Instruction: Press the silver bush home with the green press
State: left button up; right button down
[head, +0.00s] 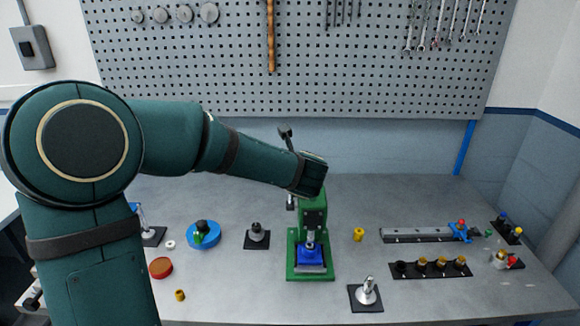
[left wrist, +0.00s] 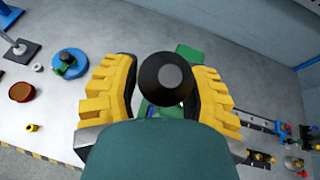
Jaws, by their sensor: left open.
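The green press (head: 313,215) stands mid-bench, partly hidden behind my left arm. Under its silver ram is a blue block (head: 311,256) on the green base. A small silver part shows just above the block; I cannot tell whether it is the silver bush or the ram's end. A dark lever end (head: 285,132) sticks up behind my arm. In the left wrist view, my left gripper (left wrist: 165,66) is open, with yellow fingers either side of a black ball knob (left wrist: 165,80); contact cannot be told. My wrist hides the gripper in the head view. My right gripper is not in view.
A silver cone-shaped part (head: 366,292) stands on a black plate at the front. A blue round holder (head: 203,235) and a red dish (head: 160,267) lie left. A black rack (head: 430,270) and a grey rail (head: 415,234) lie right. A pegboard (head: 350,70) is behind.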

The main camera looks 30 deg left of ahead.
pick_arm(q)
jog(key=v, duration=1.1)
jog(key=shift+s+d, duration=0.2)
jog(key=shift+r, duration=0.1)
